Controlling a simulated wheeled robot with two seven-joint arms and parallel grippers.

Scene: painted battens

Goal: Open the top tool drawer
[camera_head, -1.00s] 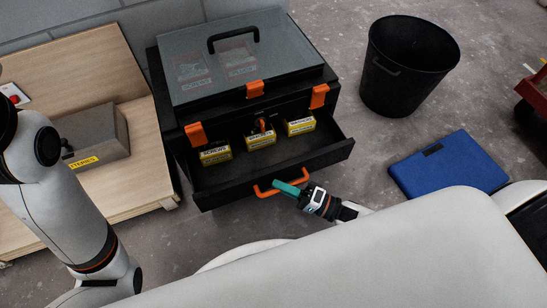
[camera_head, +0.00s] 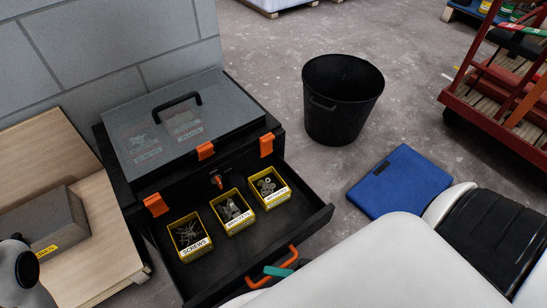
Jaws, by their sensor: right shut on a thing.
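The black toolbox (camera_head: 190,140) has a grey see-through lid with a black handle (camera_head: 177,106) and orange latches. Its tool drawer (camera_head: 305,218) is pulled out towards me, showing three yellow bins inside. The left bin (camera_head: 190,238) holds screws, the middle bin (camera_head: 232,212) grey metal parts, the right bin (camera_head: 268,188) ring-like parts. The orange drawer handle (camera_head: 287,262) is at the drawer's front. My right gripper (camera_head: 278,271), with teal fingers, is shut on this handle; my arm's white cover hides most of it. My left gripper is out of view.
A wooden bench (camera_head: 85,225) with a grey box (camera_head: 45,222) stands left of the toolbox. A black bin (camera_head: 343,100) and a blue case (camera_head: 400,180) are on the floor to the right. A red cart (camera_head: 500,105) stands at far right.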

